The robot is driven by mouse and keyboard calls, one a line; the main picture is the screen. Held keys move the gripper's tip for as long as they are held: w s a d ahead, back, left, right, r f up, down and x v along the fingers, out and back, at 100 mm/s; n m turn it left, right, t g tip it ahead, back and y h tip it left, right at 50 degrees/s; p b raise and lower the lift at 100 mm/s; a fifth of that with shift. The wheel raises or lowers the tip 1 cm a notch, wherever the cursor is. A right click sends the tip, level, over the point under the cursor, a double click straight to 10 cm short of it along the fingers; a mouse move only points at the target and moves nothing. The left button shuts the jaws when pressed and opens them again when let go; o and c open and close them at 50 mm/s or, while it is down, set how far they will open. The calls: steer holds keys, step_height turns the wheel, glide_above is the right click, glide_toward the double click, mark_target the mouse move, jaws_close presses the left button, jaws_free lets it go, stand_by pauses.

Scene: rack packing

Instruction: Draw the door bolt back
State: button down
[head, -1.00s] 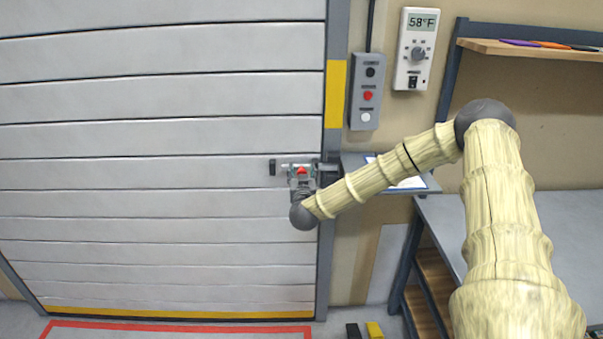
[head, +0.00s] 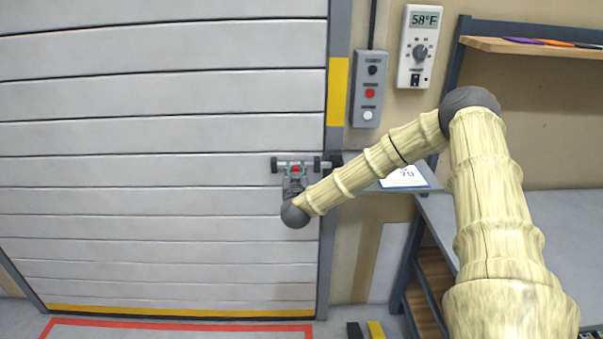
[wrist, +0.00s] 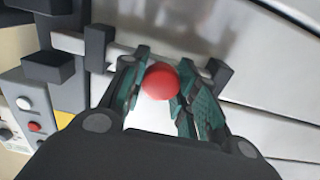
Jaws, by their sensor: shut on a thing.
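The door bolt is a grey rod (head: 307,166) held in black brackets on the pale door, close to its right edge. Its red knob (head: 295,169) shows between my fingers, and also in the wrist view (wrist: 160,81). My gripper (wrist: 159,85) is shut on the red knob, with teal finger pads on either side of it. In the head view my gripper (head: 294,180) reaches the bolt from below. In the wrist view the rod (wrist: 68,42) sticks out past one bracket (wrist: 97,46) toward the door frame. I cannot tell whether its tip is inside the keeper.
A grey button box (head: 369,96) and a thermostat (head: 418,46) hang right of the door frame. A small shelf with a paper (head: 404,177) is beside the frame, near my forearm. A workbench (head: 565,240) stands at right.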

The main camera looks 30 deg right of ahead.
steer(key=shift+w+a, duration=0.35)
steer(key=shift+a, duration=0.2)
steer(key=shift+w+a, duration=0.35)
steer(key=shift+a, duration=0.2)
steer(key=c, duration=1.1)
jaws_free()
steer(key=shift+o, duration=0.2)
steer(key=v, duration=1.2)
steer(key=shift+d, duration=0.15)
steer(key=shift+s, duration=0.1)
